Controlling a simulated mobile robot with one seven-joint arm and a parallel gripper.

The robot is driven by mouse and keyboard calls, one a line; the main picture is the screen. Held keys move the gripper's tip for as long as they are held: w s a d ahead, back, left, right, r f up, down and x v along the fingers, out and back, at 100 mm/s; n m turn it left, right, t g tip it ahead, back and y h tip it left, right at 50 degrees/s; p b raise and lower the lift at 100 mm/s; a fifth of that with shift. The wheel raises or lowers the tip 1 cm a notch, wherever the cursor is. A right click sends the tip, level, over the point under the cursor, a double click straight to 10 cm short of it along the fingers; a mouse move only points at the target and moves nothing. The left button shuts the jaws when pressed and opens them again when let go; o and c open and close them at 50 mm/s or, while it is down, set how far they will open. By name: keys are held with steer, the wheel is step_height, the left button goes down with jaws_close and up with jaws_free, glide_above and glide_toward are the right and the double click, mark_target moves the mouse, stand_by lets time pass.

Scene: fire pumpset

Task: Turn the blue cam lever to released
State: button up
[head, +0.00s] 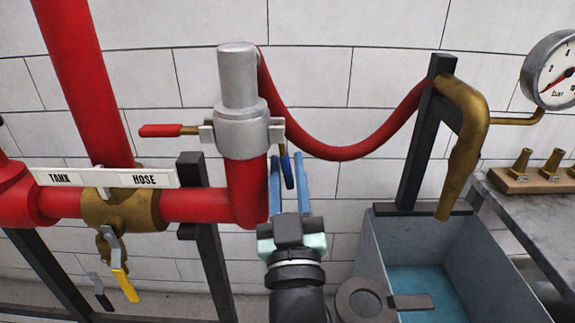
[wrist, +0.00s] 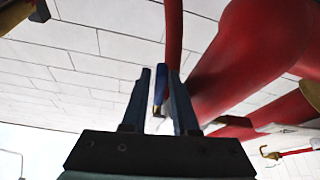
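The blue cam lever (head: 287,170) hangs down on the right side of the grey hose coupling (head: 241,115) in the head view. My gripper (head: 288,158) is below and in front of the coupling, its two blue fingers pointing up. The fingers are apart, with the lever between them in the picture. The wrist view also shows the blue lever (wrist: 160,84) between the fingertips (wrist: 160,72), nearer the right finger. Contact with either finger cannot be told. A red-handled lever (head: 161,130) sticks out level on the coupling's left side.
The red pipe (head: 247,190) stands just left of my gripper. A red hose (head: 345,150) sags behind to a brass nozzle (head: 466,125) on a dark post. A brass valve (head: 122,210) with a yellow handle is at left. A blue-water tank (head: 430,280) is at lower right.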

jaws_close()
stand_by(1.4)
